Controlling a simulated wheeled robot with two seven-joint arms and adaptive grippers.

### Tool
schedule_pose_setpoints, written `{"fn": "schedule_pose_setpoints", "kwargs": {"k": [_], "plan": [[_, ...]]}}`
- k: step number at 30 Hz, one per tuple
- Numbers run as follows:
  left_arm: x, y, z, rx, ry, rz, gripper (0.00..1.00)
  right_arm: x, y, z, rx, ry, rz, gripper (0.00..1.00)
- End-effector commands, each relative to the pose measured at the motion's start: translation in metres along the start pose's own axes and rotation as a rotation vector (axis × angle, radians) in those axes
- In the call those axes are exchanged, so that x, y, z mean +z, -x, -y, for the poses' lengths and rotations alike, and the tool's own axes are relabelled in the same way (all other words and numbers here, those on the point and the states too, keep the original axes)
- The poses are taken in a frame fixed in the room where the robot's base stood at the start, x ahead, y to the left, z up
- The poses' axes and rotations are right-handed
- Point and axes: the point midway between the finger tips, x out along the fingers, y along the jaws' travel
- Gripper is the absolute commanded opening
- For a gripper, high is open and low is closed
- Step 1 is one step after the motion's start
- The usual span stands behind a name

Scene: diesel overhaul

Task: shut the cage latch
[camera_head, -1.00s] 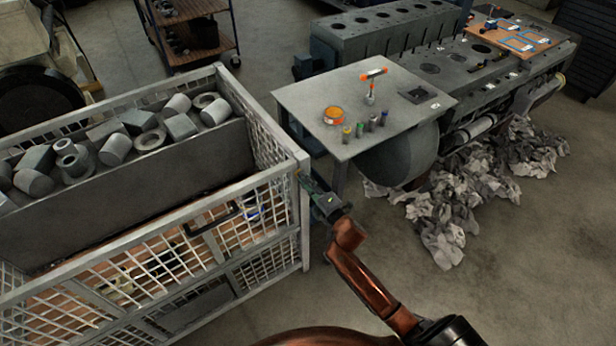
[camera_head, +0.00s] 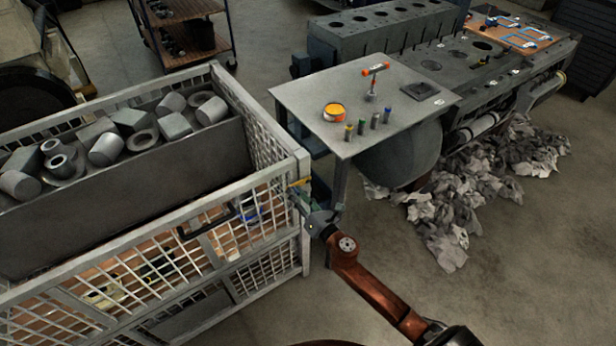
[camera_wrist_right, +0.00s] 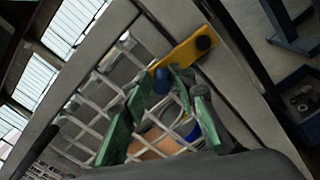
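The cage latch (camera_head: 300,183) is a small yellow bar at the near right corner post of the mesh cage (camera_head: 303,225). In the right wrist view the latch (camera_wrist_right: 185,56) is a slanted yellow bar with a dark round pivot at its upper right end and a blue knob (camera_wrist_right: 161,82) at its lower left end. My right gripper (camera_head: 297,202) is at the corner post, just below the latch. In the wrist view its green fingers (camera_wrist_right: 162,90) are apart, with the knob between their tips. I cannot tell whether they touch it. My left gripper is not in view.
The cage holds a grey bin (camera_head: 120,200) of metal parts. A dark handle (camera_head: 208,222) is on the cage front. A grey table (camera_head: 370,95) with small tools stands just right of the corner. Crumpled rags (camera_head: 450,210) lie on the floor. The near right floor is clear.

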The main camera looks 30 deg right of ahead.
Motion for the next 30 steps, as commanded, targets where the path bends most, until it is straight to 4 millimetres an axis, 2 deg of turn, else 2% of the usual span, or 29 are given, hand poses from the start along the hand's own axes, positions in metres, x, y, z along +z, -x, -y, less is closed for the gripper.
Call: {"fn": "schedule_pose_setpoints", "kwargs": {"k": [16, 30], "plan": [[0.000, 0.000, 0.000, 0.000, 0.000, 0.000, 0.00, 0.000, 0.004, 0.002, -0.004, -0.003, 0.000, 0.32], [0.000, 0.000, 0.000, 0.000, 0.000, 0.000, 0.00, -0.001, 0.065, 0.002, -0.004, -0.004, -0.001, 0.32]]}}
